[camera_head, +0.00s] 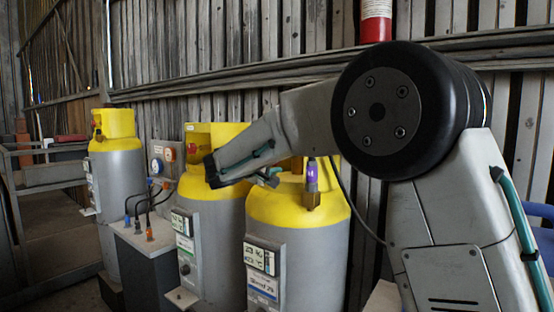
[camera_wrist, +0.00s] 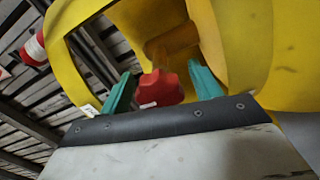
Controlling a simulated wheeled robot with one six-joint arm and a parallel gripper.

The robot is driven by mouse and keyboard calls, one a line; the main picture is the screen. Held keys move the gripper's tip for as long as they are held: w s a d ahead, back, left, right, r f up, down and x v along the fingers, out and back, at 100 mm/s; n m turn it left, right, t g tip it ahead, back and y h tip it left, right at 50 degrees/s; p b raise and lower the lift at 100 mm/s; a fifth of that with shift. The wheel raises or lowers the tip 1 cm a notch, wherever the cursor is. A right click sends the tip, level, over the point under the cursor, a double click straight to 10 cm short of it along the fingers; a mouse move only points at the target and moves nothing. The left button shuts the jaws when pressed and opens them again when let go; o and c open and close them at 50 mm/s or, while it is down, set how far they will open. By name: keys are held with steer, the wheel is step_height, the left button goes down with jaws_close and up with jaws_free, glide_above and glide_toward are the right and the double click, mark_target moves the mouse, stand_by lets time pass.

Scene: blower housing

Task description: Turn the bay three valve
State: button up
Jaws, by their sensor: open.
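In the wrist view a red lobed valve knob (camera_wrist: 161,88) sits inside a yellow cylinder collar (camera_wrist: 245,45). My gripper (camera_wrist: 162,86) is open, with one teal finger on each side of the knob. Gaps show between the fingers and the knob, so it does not look clamped. In the head view three grey cylinders with yellow tops stand in a row: left (camera_head: 116,185), middle (camera_head: 225,235) and right (camera_head: 315,250). A red knob (camera_head: 192,148) shows on the middle one. My arm covers part of the middle and right tops. I cannot tell which one is bay three.
A dark box (camera_head: 145,260) with cables stands between the left and middle cylinders, with gauges (camera_head: 157,167) behind. A purple-and-brass fitting (camera_head: 312,182) rises at the right cylinder. A plank wall (camera_head: 220,50) closes the back. A metal rack (camera_head: 45,180) stands at left.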

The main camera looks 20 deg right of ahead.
steer(key=v, duration=0.7)
steer(key=shift+a, duration=0.15)
steer(key=shift+s, duration=0.15)
